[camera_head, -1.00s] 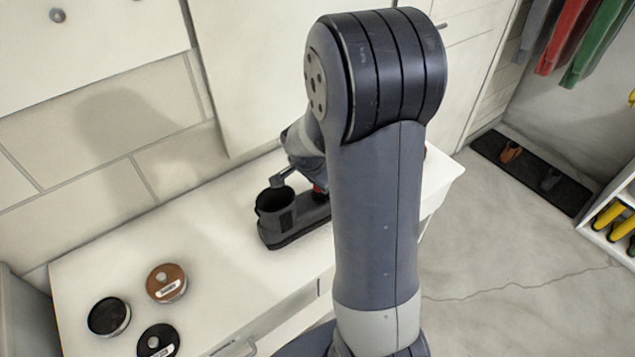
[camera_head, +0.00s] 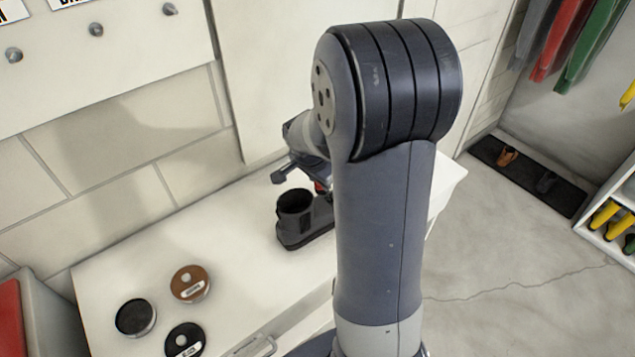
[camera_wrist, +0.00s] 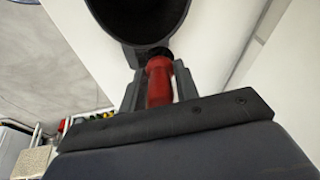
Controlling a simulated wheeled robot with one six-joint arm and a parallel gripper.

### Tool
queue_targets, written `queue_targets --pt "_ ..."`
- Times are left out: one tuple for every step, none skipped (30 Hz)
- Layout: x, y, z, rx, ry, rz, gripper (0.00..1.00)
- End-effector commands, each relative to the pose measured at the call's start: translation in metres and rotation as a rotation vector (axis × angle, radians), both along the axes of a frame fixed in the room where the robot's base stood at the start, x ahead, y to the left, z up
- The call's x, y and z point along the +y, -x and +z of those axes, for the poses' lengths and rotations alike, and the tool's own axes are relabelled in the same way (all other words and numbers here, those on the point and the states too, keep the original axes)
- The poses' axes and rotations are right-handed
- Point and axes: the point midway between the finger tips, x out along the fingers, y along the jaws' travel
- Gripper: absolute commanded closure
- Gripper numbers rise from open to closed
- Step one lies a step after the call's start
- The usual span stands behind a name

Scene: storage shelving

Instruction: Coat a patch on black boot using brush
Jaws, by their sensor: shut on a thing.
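The black boot (camera_head: 306,222) stands upright on the white counter in the head view, its toe partly hidden behind my arm. Its dark, open top (camera_wrist: 140,20) fills the upper part of the wrist view. My gripper (camera_wrist: 158,84) is shut on the red handle of the brush (camera_wrist: 159,80), with a finger on either side. A dark part of the brush shows beyond the handle, close to the boot's rim. I cannot tell whether it touches the boot. In the head view, the gripper is mostly hidden behind my arm.
The white counter (camera_head: 235,245) carries a brown-topped tin (camera_head: 190,283), a black tin (camera_head: 185,341) and an open dark tin (camera_head: 136,317) at the left. A wall backs the counter. A dark mat (camera_head: 530,177) with shoes and a shelf of yellow boots are at the right.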

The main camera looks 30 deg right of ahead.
Motion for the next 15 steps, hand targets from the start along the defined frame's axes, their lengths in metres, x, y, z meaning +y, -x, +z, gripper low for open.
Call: queue_targets --pt "-0.001 0.000 0.008 -0.002 0.000 -0.001 0.93" --pt "-0.002 -0.001 0.011 -0.002 0.000 -0.001 0.93" --pt "-0.002 -0.001 0.015 -0.001 0.001 0.000 0.93" --pt "-0.003 -0.001 0.017 -0.001 0.001 0.001 0.93" --pt "-0.003 -0.001 0.020 -0.001 0.001 0.002 0.93" --pt "-0.004 -0.002 0.024 -0.001 0.001 0.003 0.93" --pt "-0.005 -0.002 0.026 -0.001 0.001 0.004 0.93" --pt "-0.005 -0.002 0.029 -0.001 0.001 0.004 0.93" --pt "-0.005 -0.002 0.032 -0.001 0.001 0.004 0.93" --pt "-0.006 -0.002 0.034 -0.001 0.000 0.004 0.93" --pt "-0.006 -0.002 0.035 -0.002 0.000 0.005 0.93" --pt "-0.006 -0.002 0.037 -0.001 0.000 0.006 0.93" --pt "-0.007 -0.002 0.037 0.000 0.000 0.005 0.93" --pt "-0.007 -0.002 0.038 0.000 0.001 0.006 0.93" --pt "-0.007 -0.002 0.038 0.000 0.000 0.006 0.93"
